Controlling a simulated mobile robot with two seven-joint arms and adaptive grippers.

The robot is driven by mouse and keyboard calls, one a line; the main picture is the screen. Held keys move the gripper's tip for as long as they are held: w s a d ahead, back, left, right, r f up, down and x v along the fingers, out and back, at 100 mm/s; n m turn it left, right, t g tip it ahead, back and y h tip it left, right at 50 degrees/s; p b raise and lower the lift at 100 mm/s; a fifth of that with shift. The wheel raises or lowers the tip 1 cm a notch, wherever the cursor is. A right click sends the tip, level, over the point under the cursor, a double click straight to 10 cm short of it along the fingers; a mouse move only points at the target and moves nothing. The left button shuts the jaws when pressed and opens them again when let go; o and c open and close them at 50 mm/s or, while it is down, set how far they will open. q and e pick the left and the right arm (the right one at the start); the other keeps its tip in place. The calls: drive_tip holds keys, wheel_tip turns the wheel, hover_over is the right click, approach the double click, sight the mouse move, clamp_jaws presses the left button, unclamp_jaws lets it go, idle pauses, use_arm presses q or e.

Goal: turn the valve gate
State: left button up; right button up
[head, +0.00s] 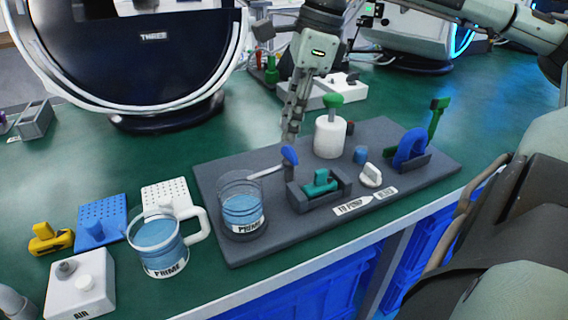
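A grey board (270,248) on the green table carries the valve parts. A white knob (371,175) stands on it behind a white arrow label (365,201) that seems to read "TO PUMP" and a second word. A teal part (320,183) sits in a grey housing left of the knob. I cannot tell for certain which part is the valve gate. My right gripper (290,132) points down above the back of the board, near a small blue-tipped lever (289,156), apart from the white knob. Its fingers look close together, seen side-on.
The board also holds a clear cup of blue liquid (242,208), a white cylinder with green top (330,134) and a blue loop with green lever (411,148). A "PRIME" jug (161,246) and white "AIR" box (82,284) stand left. Table right of the board is clear.

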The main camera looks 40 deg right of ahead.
sight(290, 148)
drive_tip(key=shift+f+m+b, duration=0.1)
drive_tip(key=shift+m+b, duration=0.35)
drive_tip(key=shift+m, duration=0.85)
drive_tip(key=m+h+b, duration=0.1)
drive_tip(key=m, duration=0.1)
drive_tip(key=shift+m+t, duration=0.4)
drive_tip(key=m, duration=0.3)
drive_tip(key=shift+h, duration=0.4)
drive_tip(key=shift+m, duration=0.8)
drive_tip(key=m+h, duration=0.1)
drive_tip(key=m, duration=0.2)
drive_tip(key=shift+w+f, duration=0.1)
drive_tip(key=shift+f, duration=0.15)
drive_tip(key=shift+f+b, duration=0.7)
drive_tip(key=shift+b, duration=0.2)
drive_tip(key=shift+s+b+x, duration=0.25)
drive_tip(key=shift+b+x, duration=0.85)
use_arm(q)
wheel_tip(290, 148, up, 17)
drive_tip(key=t+b, duration=0.1)
drive_tip(key=shift+w+y, duration=0.4)
drive_tip(key=shift+w, duration=0.05)
use_arm(e)
drive_tip(key=shift+f, duration=0.6)
use_arm(q)
drive_tip(key=shift+f+b, duration=0.5)
drive_tip(key=shift+f, duration=0.1)
use_arm(e)
drive_tip(key=shift+f, duration=0.5)
